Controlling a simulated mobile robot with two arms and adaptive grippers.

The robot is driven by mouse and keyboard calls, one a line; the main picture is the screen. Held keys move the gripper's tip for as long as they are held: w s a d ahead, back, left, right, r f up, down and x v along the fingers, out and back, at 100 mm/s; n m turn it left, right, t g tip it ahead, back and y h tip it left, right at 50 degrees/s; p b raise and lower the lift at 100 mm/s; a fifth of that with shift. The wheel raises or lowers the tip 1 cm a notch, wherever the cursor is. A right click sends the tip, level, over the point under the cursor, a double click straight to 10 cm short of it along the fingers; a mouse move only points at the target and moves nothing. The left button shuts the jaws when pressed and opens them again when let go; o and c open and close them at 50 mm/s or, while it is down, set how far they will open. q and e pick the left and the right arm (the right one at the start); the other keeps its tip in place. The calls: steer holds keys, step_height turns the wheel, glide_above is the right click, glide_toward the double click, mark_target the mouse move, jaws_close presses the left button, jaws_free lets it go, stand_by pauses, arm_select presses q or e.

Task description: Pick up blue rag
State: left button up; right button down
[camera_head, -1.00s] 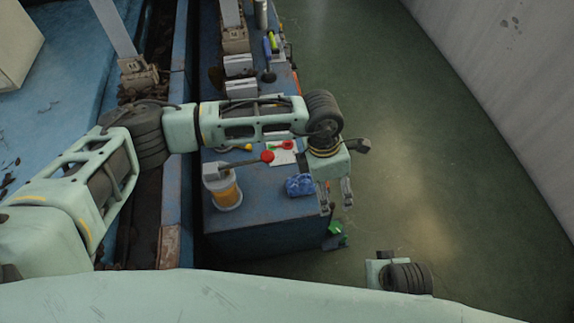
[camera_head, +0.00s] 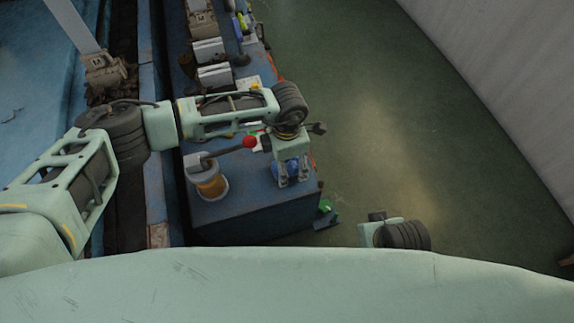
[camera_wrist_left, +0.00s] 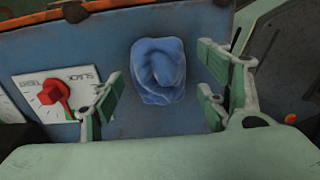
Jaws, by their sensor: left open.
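The blue rag (camera_wrist_left: 160,72) lies crumpled on the blue bench top in the left wrist view. In the head view my left gripper (camera_head: 293,180) points down over the near right part of the bench (camera_head: 240,213). There the gripper mostly hides the rag. I cannot tell the exact height of the fingertips above the rag. My right gripper is not seen; only a part of that arm shows at the lower right.
A container with amber contents (camera_head: 210,187) stands left of the gripper. A red knob on a white labelled plate (camera_wrist_left: 55,93) is beside the rag. Grey boxes (camera_head: 213,74) line the bench further back. A green object (camera_head: 325,213) is by the bench's right end. Open floor lies right.

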mark_target(287, 162)
arm_select(q)
steer(key=c, duration=1.2)
